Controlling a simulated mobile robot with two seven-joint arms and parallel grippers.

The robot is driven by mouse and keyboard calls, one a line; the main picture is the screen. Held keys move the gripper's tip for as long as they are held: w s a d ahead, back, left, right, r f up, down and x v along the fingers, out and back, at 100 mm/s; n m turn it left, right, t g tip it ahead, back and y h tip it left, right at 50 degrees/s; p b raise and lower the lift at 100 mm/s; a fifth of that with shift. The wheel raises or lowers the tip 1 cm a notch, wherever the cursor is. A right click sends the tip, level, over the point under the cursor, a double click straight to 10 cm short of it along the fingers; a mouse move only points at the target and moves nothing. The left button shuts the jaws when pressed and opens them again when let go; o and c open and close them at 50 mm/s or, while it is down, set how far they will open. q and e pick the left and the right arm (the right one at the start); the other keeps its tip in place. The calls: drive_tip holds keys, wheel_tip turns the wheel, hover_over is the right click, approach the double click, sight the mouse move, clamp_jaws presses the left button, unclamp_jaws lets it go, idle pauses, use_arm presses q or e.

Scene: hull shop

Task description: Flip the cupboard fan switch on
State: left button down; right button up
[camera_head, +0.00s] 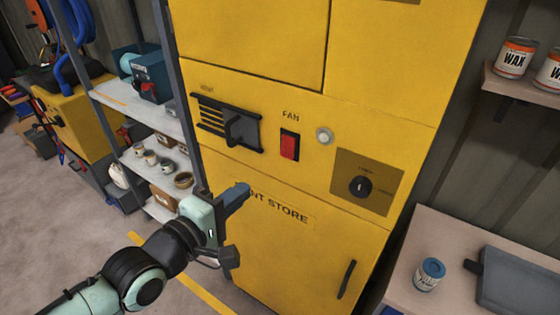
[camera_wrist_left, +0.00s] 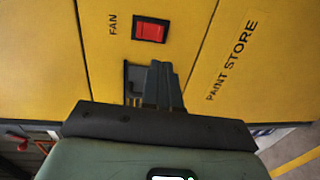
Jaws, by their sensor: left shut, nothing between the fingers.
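The fan switch (camera_head: 289,146) is a red rocker in a black frame on the yellow cupboard (camera_head: 235,85), below the word FAN. It also shows in the wrist view as a red rocker (camera_wrist_left: 150,32), just beyond my fingertips. My left gripper (camera_head: 240,192) is shut and empty, in front of the cupboard, below and left of the switch in the head view, and apart from it. The shut fingers also show in the wrist view (camera_wrist_left: 155,72). A round pale lamp (camera_head: 324,136) sits right of the switch and looks unlit. My right gripper is out of view.
A black vent with a slider knob (camera_head: 240,128) is left of the switch. A rotary knob (camera_head: 360,186) is at the lower right, above a door handle (camera_head: 346,279). A bench (camera_head: 440,225) with a blue-lidded can (camera_head: 429,274) stands right, shelving (camera_head: 140,115) left.

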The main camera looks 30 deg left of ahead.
sight(288, 156)
use_arm(q)
drive_tip(key=w, duration=0.4)
drive_tip(key=w+f+p, duration=0.1)
drive_tip(key=w, duration=0.4)
drive_tip(key=w+d, duration=0.1)
drive_tip(key=w, duration=0.4)
drive_tip(key=shift+f+p, duration=0.35)
drive_tip(key=shift+p, duration=0.05)
drive_tip(key=shift+d, duration=0.1)
drive_tip(key=shift+w+f+b, duration=0.15)
drive_tip(key=shift+f+b, duration=0.05)
drive_tip(key=shift+b, duration=0.55)
drive_tip(key=shift+r, duration=0.15)
